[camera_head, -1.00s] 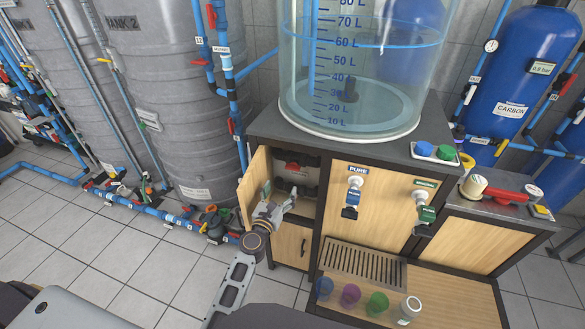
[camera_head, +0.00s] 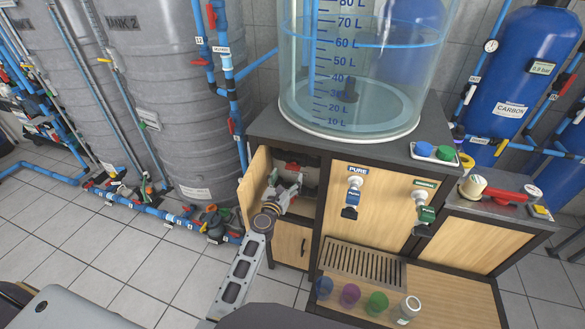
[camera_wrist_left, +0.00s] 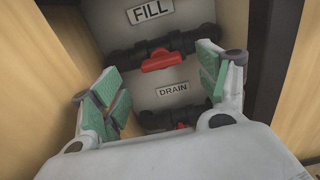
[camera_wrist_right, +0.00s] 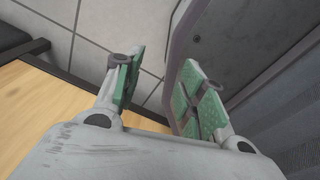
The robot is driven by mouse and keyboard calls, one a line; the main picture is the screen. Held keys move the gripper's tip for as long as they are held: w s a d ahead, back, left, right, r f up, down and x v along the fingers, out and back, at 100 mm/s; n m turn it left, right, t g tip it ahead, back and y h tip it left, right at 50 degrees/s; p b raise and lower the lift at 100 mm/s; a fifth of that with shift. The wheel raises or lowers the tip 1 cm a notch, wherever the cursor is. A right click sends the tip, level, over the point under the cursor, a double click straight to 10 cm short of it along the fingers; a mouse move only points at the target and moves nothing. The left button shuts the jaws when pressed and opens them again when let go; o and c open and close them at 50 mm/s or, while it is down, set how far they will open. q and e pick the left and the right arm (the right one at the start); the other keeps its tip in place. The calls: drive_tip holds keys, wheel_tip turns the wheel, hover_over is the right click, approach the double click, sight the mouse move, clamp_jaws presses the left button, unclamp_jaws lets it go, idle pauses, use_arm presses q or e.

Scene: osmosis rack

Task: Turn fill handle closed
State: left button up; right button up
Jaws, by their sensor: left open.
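The red fill handle (camera_wrist_left: 168,60) sits on a black valve below the FILL label (camera_wrist_left: 150,11) in the left wrist view. It lies roughly along the black pipe. In the head view a red handle (camera_head: 293,166) shows inside the open cabinet. A second red handle (camera_wrist_left: 182,126), by the DRAIN label (camera_wrist_left: 173,88), is partly hidden by my gripper. My left gripper (camera_wrist_left: 165,82) is open, its green-padded fingers on either side of the view, with the fill handle beyond and between them. I see no contact. My right gripper (camera_wrist_right: 163,86) is open and empty.
The open cabinet door (camera_head: 255,188) stands left of my left gripper; cabinet walls flank the opening. A water tank (camera_head: 350,100) stands on top. Right of the opening are the PURE tap (camera_head: 354,190) and a green tap (camera_head: 424,208). A wooden surface (camera_wrist_right: 35,115) lies near my right gripper.

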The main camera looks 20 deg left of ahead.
sight(292, 169)
use_arm(q)
drive_tip(key=shift+w, duration=1.75)
drive_tip(key=shift+w+d, duration=0.1)
drive_tip(key=shift+w, duration=0.9)
drive_tip(key=shift+w+b, duration=0.35)
drive_tip(key=shift+w, duration=0.4)
use_arm(e)
drive_tip(key=shift+w+d+f, duration=0.3)
drive_tip(key=shift+w+d, duration=0.1)
drive_tip(key=shift+d, duration=0.1)
drive_tip(key=shift+s, duration=0.1)
